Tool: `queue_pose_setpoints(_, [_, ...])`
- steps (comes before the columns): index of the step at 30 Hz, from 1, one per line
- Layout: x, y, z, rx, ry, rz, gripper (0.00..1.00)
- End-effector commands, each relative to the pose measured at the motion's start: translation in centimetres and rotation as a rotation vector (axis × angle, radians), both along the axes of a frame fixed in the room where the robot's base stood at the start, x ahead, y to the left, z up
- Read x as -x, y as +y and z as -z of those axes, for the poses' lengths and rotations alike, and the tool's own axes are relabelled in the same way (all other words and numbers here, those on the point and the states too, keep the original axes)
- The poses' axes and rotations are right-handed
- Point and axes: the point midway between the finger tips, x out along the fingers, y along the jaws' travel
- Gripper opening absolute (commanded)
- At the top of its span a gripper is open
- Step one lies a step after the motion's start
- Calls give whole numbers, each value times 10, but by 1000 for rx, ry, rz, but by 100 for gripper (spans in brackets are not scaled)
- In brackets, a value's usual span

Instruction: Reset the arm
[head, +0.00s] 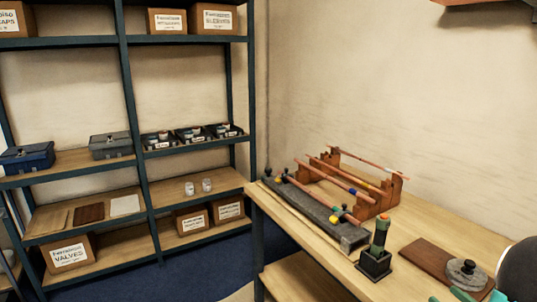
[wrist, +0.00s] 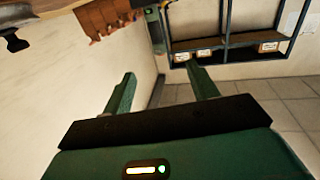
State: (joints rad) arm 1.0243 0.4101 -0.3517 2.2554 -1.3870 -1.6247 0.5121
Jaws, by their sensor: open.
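My gripper (wrist: 160,78) shows in the wrist view with its two green fingers spread apart and nothing between them. Beyond the fingers are a pale wall and a grey tiled floor. In the head view, part of my arm shows at the lower right corner, beside the right end of the wooden workbench (head: 290,226). Small green parts show at the bottom edge there, and most of the arm is out of view.
Shelving (head: 130,95) with boxes stands left.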

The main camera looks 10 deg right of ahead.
Motion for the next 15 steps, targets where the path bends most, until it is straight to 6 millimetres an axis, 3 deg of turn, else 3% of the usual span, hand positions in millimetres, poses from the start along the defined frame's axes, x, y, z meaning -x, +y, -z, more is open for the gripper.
queue_pose_setpoints(4, [-1, 0, 0, 0, 0, 1, 59])
queue_pose_setpoints(15, [-66, 5, -32, 154, 91, 148, 59])
